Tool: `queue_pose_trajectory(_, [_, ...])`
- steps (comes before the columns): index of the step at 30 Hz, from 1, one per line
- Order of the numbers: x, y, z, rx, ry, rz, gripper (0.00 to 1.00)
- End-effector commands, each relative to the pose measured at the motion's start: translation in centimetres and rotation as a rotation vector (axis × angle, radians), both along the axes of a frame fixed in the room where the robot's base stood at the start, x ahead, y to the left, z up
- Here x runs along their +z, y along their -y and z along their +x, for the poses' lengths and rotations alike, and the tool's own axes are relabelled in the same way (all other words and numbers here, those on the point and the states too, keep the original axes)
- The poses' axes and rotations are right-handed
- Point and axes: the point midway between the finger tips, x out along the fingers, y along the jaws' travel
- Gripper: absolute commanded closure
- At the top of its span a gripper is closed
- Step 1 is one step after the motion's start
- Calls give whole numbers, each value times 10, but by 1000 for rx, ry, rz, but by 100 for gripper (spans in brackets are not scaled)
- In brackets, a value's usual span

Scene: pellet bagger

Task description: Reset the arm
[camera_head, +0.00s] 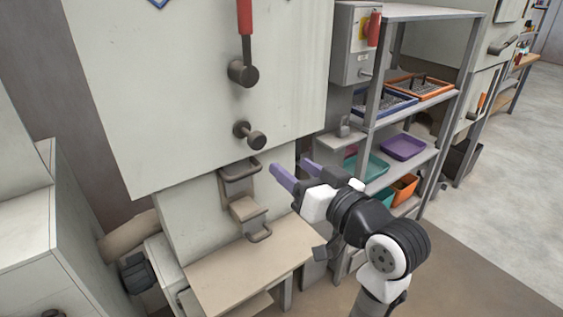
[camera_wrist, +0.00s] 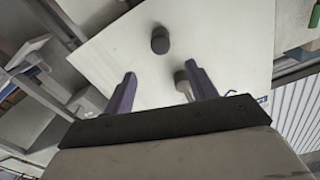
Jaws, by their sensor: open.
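My gripper (camera_head: 297,168) is open and empty, with two purple fingers spread apart. It is held in the air in front of the pale cabinet (camera_head: 190,100), below and right of its knobs. In the wrist view my gripper (camera_wrist: 162,88) shows its fingers apart with nothing between them, pointing towards the pale panel (camera_wrist: 145,50). The wrist view shows two dark knobs, one (camera_wrist: 160,40) beyond the fingers and one (camera_wrist: 184,80) partly behind the right finger.
A metal shelf rack (camera_head: 420,120) stands to the right with several coloured trays, including a purple one (camera_head: 403,147). A switch box (camera_head: 355,45) with a red handle is at its left. A small beige table (camera_head: 240,270) stands below the cabinet. The floor at right (camera_head: 510,200) is clear.

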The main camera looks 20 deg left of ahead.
Motion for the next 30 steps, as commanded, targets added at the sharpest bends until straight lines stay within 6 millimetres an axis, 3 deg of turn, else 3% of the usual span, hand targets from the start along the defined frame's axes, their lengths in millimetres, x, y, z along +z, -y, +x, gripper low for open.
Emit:
queue_pose_trajectory(13, [0,8,-7,1,0,-1,43])
queue_pose_trajectory(17, [8,-3,-4,2,29,20,43])
queue_pose_trajectory(20, [28,-31,-2,2,107,78,43])
queue_pose_trajectory(23, [61,-71,-7,0,237,172,43])
queue_pose_trajectory(26, [97,-111,-27,-1,394,283,43])
queue_pose_trajectory(30, [142,-156,-81,11,625,458,43])
